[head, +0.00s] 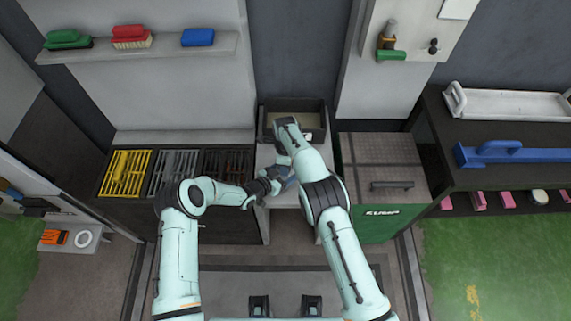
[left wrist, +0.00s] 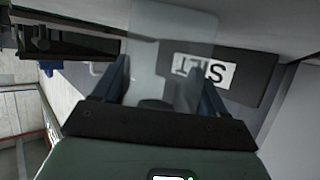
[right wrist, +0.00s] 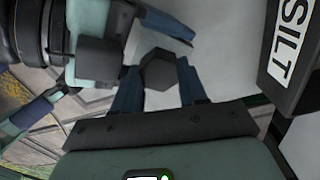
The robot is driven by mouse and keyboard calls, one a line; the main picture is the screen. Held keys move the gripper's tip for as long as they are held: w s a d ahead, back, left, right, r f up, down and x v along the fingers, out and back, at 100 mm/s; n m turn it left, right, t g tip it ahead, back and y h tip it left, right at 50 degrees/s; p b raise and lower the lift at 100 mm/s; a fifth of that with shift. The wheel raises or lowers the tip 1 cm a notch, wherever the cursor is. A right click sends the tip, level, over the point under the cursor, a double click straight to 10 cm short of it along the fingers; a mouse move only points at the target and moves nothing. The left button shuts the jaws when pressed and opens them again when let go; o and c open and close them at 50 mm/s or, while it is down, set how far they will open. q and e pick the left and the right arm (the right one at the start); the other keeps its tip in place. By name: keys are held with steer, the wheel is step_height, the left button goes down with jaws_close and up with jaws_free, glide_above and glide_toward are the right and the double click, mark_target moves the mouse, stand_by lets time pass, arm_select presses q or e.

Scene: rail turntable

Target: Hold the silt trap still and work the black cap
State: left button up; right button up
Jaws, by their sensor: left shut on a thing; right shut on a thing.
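The silt trap, a pale translucent body (left wrist: 172,38), is between the fingers of my left gripper (left wrist: 158,85), which is shut on it. In the head view my left gripper (head: 282,186) comes in from the left, over the pale ledge. The black cap (right wrist: 158,70) is six-sided and shows between the fingers of my right gripper (right wrist: 158,88), which is shut on it. Part of the pale trap (right wrist: 165,42) shows behind the cap. In the head view my right arm hides the right gripper and most of the trap.
A dark box labelled SILT (left wrist: 258,70) is close beside the grippers; its label also shows in the right wrist view (right wrist: 292,42). Yellow, grey and black racks (head: 125,173) stand left. A lidded green bin (head: 385,215) stands right. The back shelf (head: 170,45) holds brushes.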

steer(key=o, duration=1.2)
steer(key=shift+a, duration=0.1)
steer(key=shift+o, duration=0.3)
steer(key=shift+s, duration=0.15)
steer(key=shift+s+a, duration=0.1)
step_height(320, 180, up, 12)
steer(key=shift+w+d+r, duration=0.15)
steer(key=shift+w+d, duration=0.1)
arm_select(q)
steer(key=o, duration=1.5)
steer(key=shift+o, duration=0.2)
steer(key=shift+a, duration=0.1)
